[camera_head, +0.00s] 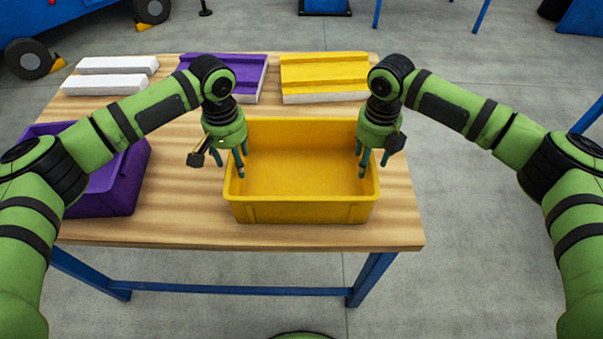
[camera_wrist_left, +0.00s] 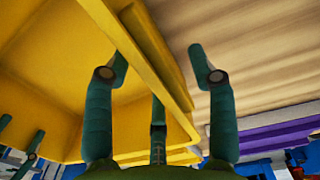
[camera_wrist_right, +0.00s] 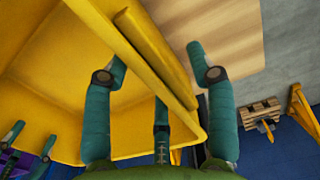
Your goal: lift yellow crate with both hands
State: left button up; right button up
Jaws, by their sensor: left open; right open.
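The yellow crate (camera_head: 300,211) stands upright and empty on the wooden table, near its front right. My left gripper (camera_head: 234,168) is open at the crate's left wall. In the left wrist view, the crate's rim (camera_wrist_left: 150,60) runs between the open fingers (camera_wrist_left: 158,60). My right gripper (camera_head: 372,168) is open at the crate's right wall. In the right wrist view, the crate's rim (camera_wrist_right: 120,45) passes between the open fingers (camera_wrist_right: 155,60). I cannot tell whether any finger touches the wall.
A purple crate (camera_head: 122,185) stands at the table's left. Purple (camera_head: 236,70) and yellow (camera_head: 324,72) panels and two white bars (camera_head: 105,84) lie along the back. The wooden table (camera_head: 180,225) has bare room between the crates.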

pick_arm(q)
grip_shut()
pick_arm(e)
grip_shut()
pick_arm(q)
jog(key=shift+r, duration=0.15)
pick_arm(e)
jog(key=shift+r, duration=0.15)
